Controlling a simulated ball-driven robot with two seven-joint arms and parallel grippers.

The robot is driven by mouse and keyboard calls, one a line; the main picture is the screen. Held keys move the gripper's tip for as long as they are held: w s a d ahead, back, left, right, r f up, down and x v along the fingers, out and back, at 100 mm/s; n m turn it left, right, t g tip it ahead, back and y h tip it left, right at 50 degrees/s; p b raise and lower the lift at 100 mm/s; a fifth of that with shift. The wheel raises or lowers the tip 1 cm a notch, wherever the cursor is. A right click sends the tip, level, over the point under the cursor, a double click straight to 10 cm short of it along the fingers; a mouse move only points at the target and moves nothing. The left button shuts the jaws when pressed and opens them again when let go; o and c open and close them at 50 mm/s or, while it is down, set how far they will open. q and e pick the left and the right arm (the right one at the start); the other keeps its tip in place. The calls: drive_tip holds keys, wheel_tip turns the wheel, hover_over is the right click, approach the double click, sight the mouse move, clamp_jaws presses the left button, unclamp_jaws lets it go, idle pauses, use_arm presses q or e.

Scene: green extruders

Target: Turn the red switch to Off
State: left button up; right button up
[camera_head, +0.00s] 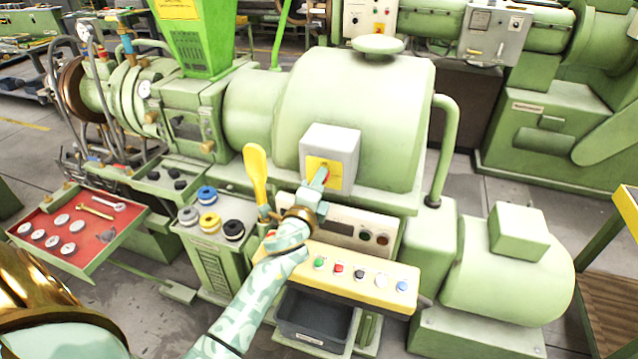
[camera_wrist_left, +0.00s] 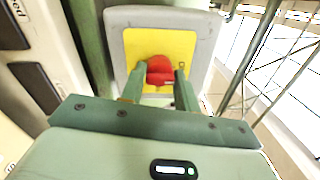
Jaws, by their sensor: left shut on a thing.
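The red switch (camera_wrist_left: 160,70) sits on a yellow plate (camera_wrist_left: 187,45) on the front of a light grey box (camera_head: 329,143) fixed to the green extruder. My left gripper (camera_head: 322,178) reaches up to the plate, and its fingers (camera_wrist_left: 157,78) stand on either side of the red switch, shut on it. In the head view the fingers hide most of the switch, and only a little red shows. Any Off lettering is too small or hidden to read. My right gripper does not show.
Below the box is a yellow panel (camera_head: 345,276) with several coloured buttons. A yellow lever (camera_head: 256,173) stands just left of my left gripper. A red tray (camera_head: 68,229) with tools lies at the left. A green motor (camera_head: 508,270) stands at the right.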

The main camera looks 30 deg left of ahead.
use_arm(q)
drive_tip(key=shift+f, duration=0.2)
drive_tip(key=o, duration=0.9)
drive_tip(key=shift+r, duration=0.1)
drive_tip(key=shift+s, duration=0.1)
drive_tip(key=b+v, duration=0.1)
drive_tip(key=v, duration=1.5)
drive_tip(key=shift+s+b, duration=0.1)
drive_tip(key=shift+b, duration=0.3)
